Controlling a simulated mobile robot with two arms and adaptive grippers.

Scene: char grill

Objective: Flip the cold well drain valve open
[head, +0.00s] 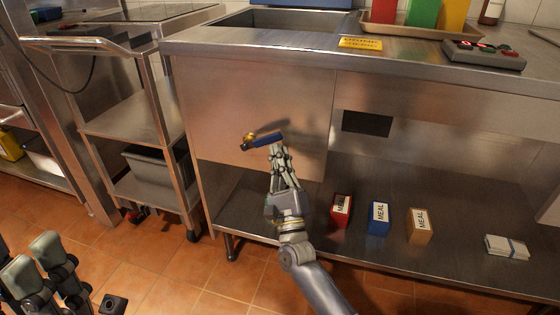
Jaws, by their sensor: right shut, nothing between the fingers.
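The drain valve (249,137) is a small brass fitting on the steel front panel below the sink well. Its blue lever (267,140) points sideways to the right, nearly level. My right gripper (277,150) is shut and empty, fingers pointing up. Its fingertips are at the underside of the lever; I cannot tell whether they touch it. My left gripper (40,256) is partly visible at the lower left, far from the valve; its jaw opening is not clear.
The counter's lower shelf (460,259) holds a red box (341,213), a blue box (378,220), an orange box (418,228) and a white stack (506,247). A steel cart (122,118) stands left.

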